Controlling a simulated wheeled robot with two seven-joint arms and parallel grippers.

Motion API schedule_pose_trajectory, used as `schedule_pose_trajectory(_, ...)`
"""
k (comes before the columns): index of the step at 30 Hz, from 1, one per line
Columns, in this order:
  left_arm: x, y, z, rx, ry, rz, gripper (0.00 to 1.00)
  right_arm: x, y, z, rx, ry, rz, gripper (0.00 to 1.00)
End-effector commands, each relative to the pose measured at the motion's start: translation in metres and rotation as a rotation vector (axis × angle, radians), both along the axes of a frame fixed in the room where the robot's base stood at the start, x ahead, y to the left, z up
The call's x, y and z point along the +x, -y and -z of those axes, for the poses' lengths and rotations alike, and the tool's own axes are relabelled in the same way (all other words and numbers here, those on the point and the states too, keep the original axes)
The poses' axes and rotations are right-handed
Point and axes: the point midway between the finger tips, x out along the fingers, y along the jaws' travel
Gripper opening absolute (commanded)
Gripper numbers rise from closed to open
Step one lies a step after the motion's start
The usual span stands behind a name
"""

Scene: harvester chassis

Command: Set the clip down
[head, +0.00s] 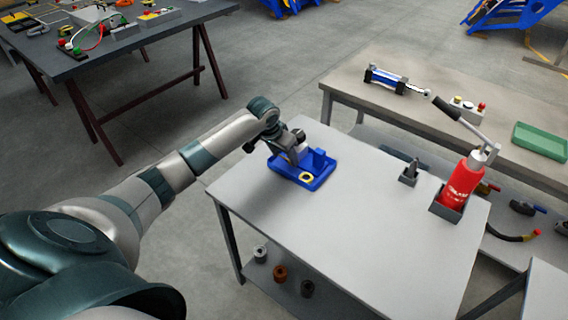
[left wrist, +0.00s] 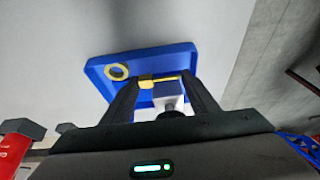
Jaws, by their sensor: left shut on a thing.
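My left gripper (head: 289,154) is over the blue tray (head: 312,185) at the far left part of the light grey table. In the left wrist view, the gripper's two dark fingers (left wrist: 160,80) are closed on a thin yellow piece, which looks like the clip (left wrist: 155,79). The blue tray (left wrist: 150,52) lies behind it. The clip is hidden by the gripper in the head view, and I cannot tell whether it touches the tray. A yellow ring (head: 307,178) lies in the tray's front part. My right gripper is not in view.
A red bottle-like tool (head: 462,183) stands in a grey holder at the table's right, beside a small dark holder (head: 409,174). The table's middle is clear. A back bench holds a blue cylinder (head: 385,79) and a green tray (head: 540,140). Several small parts sit on the lower shelf.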

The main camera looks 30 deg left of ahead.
Motion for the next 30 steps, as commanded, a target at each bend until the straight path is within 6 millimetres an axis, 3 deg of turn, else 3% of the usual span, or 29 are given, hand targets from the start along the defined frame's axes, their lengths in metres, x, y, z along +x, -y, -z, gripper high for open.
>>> schedule_pose_trajectory(12,-0.001,0.000,0.038,0.000,-0.001,-0.001,0.32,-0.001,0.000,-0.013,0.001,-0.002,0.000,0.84)
schedule_pose_trajectory(25,-0.001,0.000,0.043,0.001,-0.001,0.000,0.32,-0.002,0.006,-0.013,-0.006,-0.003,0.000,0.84)
schedule_pose_trajectory(26,0.000,0.000,0.043,0.001,-0.001,0.000,0.61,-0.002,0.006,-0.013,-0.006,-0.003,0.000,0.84)
schedule_pose_trajectory(27,0.000,0.000,0.042,0.001,-0.001,0.000,0.71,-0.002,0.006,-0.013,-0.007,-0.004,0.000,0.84)
schedule_pose_trajectory(30,0.000,0.000,0.042,0.001,-0.001,0.000,0.73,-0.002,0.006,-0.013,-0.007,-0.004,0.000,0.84)
